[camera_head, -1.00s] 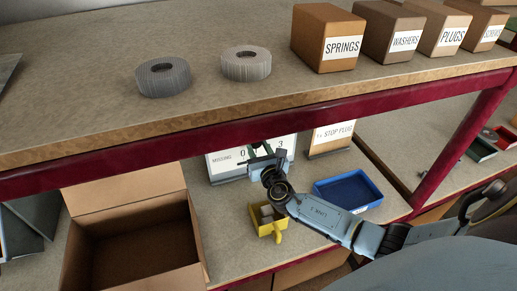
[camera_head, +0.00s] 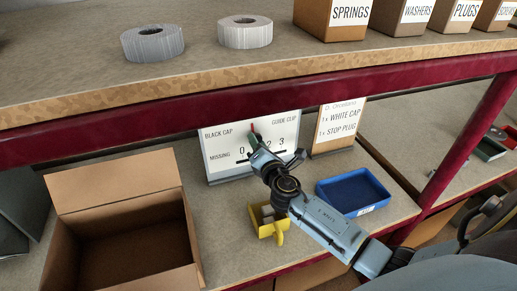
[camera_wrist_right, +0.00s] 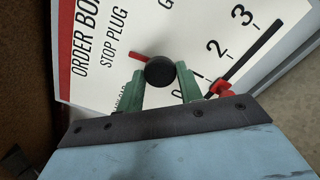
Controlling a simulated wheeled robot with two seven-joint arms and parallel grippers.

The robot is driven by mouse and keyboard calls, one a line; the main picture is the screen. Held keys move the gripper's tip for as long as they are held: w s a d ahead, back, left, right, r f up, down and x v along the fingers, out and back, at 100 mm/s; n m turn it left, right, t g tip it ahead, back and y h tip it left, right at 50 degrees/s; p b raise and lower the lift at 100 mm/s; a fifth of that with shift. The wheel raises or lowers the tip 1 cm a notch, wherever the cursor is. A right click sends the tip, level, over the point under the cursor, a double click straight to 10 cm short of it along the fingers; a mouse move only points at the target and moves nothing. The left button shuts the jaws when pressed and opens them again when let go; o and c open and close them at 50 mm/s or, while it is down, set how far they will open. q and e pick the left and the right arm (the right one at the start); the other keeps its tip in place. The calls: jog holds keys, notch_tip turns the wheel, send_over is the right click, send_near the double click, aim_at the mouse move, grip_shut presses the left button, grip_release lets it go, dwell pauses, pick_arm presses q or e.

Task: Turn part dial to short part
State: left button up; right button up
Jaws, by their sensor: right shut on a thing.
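The white dial board (camera_head: 222,142) stands upright on the bench under the shelf and also fills much of the right wrist view (camera_wrist_right: 90,60). It has a black round knob (camera_wrist_right: 160,71) with a red pointer (camera_wrist_right: 138,57), which points up the board toward the words STOP PLUG. BLACK CAP and GUIDE CLIP are printed to either side. My right gripper (camera_head: 257,139) is at the board, its green fingertips (camera_wrist_right: 160,85) closed around the knob's sides. A red marker (camera_wrist_right: 220,86) sits on the number scale beside the right finger. My left gripper is not in view.
A card (camera_head: 338,127) reading white cap and stop plug stands right of the board. A blue tray (camera_head: 353,213) and a yellow bin (camera_head: 267,228) are below my right arm. An open cardboard box (camera_head: 60,240) is at left. The shelf's red edge (camera_head: 150,118) runs above.

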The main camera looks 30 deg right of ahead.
jog(key=m+b, duration=0.2)
jog(key=m, duration=1)
dwell(0.6)
jog(key=o, duration=1)
jog(key=v, duration=1.3)
jog(key=shift+s, duration=0.25)
jog(key=shift+f, duration=0.1)
